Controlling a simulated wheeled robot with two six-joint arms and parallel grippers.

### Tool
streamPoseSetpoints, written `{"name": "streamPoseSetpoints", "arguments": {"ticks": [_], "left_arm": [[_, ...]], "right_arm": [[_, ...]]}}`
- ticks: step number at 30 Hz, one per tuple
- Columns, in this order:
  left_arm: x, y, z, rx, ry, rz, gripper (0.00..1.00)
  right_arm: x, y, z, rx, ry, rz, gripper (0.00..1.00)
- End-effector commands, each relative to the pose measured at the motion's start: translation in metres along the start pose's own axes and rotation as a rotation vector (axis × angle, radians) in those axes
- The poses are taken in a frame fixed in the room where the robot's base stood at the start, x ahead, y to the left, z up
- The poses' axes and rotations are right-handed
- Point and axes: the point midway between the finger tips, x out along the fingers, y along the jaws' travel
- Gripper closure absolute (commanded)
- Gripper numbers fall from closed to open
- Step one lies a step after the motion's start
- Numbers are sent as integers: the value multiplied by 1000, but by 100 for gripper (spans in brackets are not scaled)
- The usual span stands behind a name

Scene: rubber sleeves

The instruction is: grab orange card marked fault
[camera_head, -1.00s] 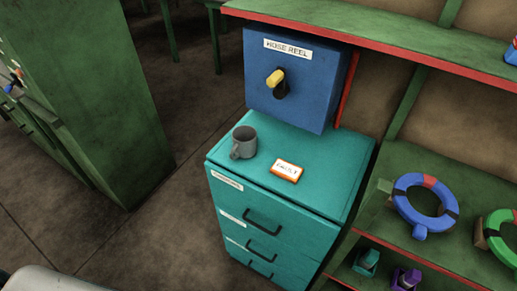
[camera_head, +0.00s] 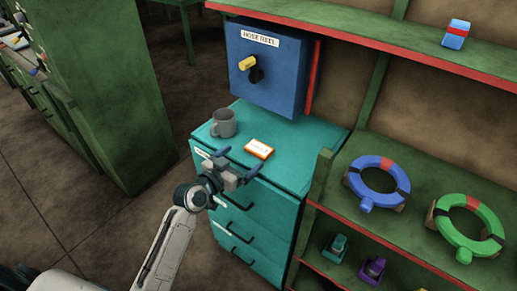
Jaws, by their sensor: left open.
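The orange card (camera_head: 258,149) with a white label lies flat on top of the teal drawer cabinet (camera_head: 291,172); its lettering is too small to read now. My left gripper (camera_head: 237,161) is in front of the card, near the cabinet's front top edge. Its two blue-tipped fingers are spread apart with nothing between them. The card looks clear of the fingers, though the exact gap is hard to tell. My right gripper is not in view.
A grey mug (camera_head: 223,123) stands left of the card. A blue box labelled hose reel (camera_head: 268,75) rises behind it. Green shelves on the right hold a blue ring (camera_head: 366,163), a green ring (camera_head: 442,225) and small items. A green cabinet (camera_head: 100,90) stands at the left.

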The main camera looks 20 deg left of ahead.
Motion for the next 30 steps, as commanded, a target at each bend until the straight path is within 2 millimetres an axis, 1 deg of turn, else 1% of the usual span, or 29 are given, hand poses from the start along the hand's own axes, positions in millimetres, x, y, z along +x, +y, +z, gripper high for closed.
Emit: {"name": "streamPoseSetpoints", "arguments": {"ticks": [1,3,7,10,15,18,21,28,30], "left_arm": [[8,0,-2,-4,1,-1,0],[16,0,-1,-3,0,-1,0],[25,0,0,-2,-2,0,0],[33,1,0,-3,-3,-1,0],[57,4,3,-4,-3,0,0],[69,4,4,-3,-2,0,0],[75,4,6,-1,-3,-1,0],[76,4,6,-1,-3,-1,0],[76,4,6,-1,-3,-1,14]], "right_arm": [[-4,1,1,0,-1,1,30],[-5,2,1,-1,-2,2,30],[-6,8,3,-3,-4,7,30],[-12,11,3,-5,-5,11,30],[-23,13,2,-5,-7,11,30],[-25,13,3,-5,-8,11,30],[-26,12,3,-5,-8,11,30],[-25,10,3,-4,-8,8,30],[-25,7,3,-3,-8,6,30]]}}
